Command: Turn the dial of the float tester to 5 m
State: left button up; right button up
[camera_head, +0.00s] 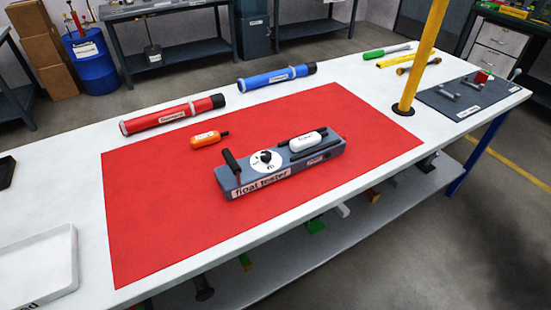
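The float tester (239,188) is a grey-blue box on the red mat (160,235), with a "float tester" label on its front. Its dial (265,156) is a black knob on a round white plate on the top, left of the middle. The marks on the plate are too small to read, so I cannot tell the setting. A black handle stands up at the tester's left end. A white float (308,141) lies in a black cradle at its right end. Neither of my grippers shows in the head view.
An orange float (206,138) lies on the mat behind the tester. A red tube (173,114) and a blue tube (277,77) lie at the table's back. A yellow post (420,58) stands at the right. A white tray (40,262) sits front left.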

aim_at(266, 156)
jog(key=k+j+z, duration=0.15)
jog(key=k+z, duration=0.55)
jog(key=k, duration=0.15)
